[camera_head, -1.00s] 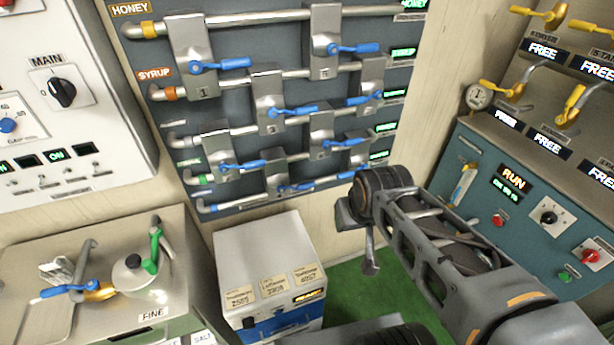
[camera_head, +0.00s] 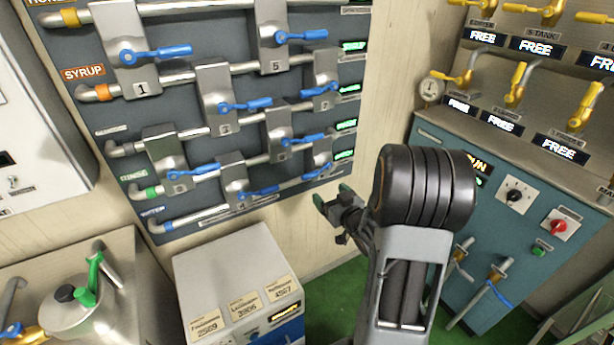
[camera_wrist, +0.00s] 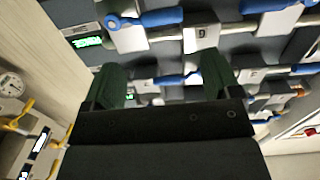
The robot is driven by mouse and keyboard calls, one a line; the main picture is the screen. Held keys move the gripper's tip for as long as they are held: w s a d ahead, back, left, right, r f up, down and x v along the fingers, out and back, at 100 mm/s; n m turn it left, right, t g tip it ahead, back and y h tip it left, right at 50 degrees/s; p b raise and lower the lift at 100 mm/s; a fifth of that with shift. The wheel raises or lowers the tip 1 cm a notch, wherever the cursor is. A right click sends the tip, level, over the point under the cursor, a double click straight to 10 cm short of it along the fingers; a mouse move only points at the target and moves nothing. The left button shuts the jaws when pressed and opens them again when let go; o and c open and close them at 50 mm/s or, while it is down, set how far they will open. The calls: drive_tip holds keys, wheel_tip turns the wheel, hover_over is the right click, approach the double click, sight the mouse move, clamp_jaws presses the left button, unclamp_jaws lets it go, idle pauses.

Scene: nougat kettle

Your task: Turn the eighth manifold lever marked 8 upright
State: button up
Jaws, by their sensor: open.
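The lower right manifold lever, by its place likely lever 8, has a blue handle (camera_head: 330,170) on a grey plate (camera_head: 318,152) in the head view. The handle slants mostly sideways and up to the right; its number cannot be read. My gripper (camera_head: 333,196) is open and empty, just below and right of that handle, apart from it. In the wrist view, seen upside down, the green-padded fingers (camera_wrist: 163,78) stand apart. A blue handle (camera_wrist: 178,80) shows beyond the gap, and a larger one (camera_wrist: 147,20) near the top; which levers these are is unclear.
Other blue-handled levers, such as lever 1 (camera_head: 155,55) and lever 5 (camera_head: 300,37), fill the panel close by. A white box (camera_head: 225,270) stands below it. A teal cabinet (camera_head: 440,150) stands to the right. Green floor (camera_head: 345,290) is open between.

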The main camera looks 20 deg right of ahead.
sight(311, 176)
drive_tip(key=shift+y, duration=0.3)
drive_tip(key=w, duration=0.4)
drive_tip(key=w+a+p, duration=0.1)
drive_tip(key=w, duration=0.8)
drive_tip(key=shift+w+a+f+p, duration=0.15)
drive_tip(key=shift+w+a+p, duration=0.1)
drive_tip(key=shift+p, duration=0.15)
drive_tip(key=shift+c, duration=0.2)
drive_tip(key=c, duration=1.2)
drive_tip(key=shift+a, duration=0.1)
drive_tip(key=shift+c, duration=0.2)
